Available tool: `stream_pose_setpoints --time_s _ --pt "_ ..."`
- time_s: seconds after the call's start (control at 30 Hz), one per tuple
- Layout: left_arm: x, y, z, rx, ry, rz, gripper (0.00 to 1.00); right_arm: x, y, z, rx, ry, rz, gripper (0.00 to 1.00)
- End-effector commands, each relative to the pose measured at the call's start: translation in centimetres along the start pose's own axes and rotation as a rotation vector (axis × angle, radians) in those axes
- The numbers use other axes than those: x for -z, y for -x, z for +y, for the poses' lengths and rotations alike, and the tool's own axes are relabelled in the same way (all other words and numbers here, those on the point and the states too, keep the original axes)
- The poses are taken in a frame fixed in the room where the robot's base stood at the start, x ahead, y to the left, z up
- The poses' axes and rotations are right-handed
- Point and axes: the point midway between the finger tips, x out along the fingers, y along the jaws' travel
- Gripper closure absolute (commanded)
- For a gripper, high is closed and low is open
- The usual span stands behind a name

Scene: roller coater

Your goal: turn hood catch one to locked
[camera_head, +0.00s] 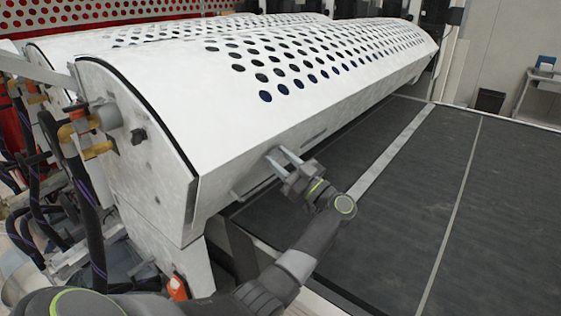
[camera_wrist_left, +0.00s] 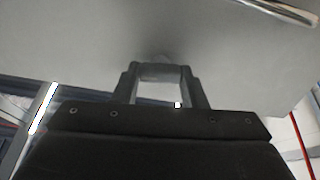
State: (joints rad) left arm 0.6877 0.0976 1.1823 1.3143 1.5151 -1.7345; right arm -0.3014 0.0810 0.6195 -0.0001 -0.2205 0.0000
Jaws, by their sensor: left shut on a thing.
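The white perforated hood (camera_head: 215,120) of the roller coater fills the upper left of the head view, and its lower front face (camera_wrist_left: 90,45) fills the top of the left wrist view. My left gripper (camera_head: 285,165) is up against that lower front face. In the left wrist view its two fingers (camera_wrist_left: 161,75) are close around a small grey hood catch (camera_wrist_left: 160,58), which they largely hide. Whether the catch is at locked cannot be told. My right gripper is not in view.
A bar handle (camera_head: 252,188) runs along the hood's lower edge, and a shiny bar shows in the wrist view (camera_wrist_left: 285,10). The dark conveyor bed (camera_head: 450,190) lies to the right, with open room above it. Hoses and fittings (camera_head: 75,140) crowd the machine's left end.

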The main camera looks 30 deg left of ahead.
Motion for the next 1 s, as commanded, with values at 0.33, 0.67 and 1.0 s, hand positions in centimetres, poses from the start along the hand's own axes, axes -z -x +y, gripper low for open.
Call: stream_pose_setpoints --time_s 0.33,0.67,1.0 --pt "-0.2 0.1 -0.1 -0.001 0.302 0.000 0.85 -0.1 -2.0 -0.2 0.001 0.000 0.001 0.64" --pt "-0.4 0.1 -0.2 -0.003 0.616 -0.001 0.85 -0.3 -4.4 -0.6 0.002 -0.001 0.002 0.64" --pt "-0.5 0.1 -0.4 -0.005 0.939 0.001 0.85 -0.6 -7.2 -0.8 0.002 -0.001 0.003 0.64"
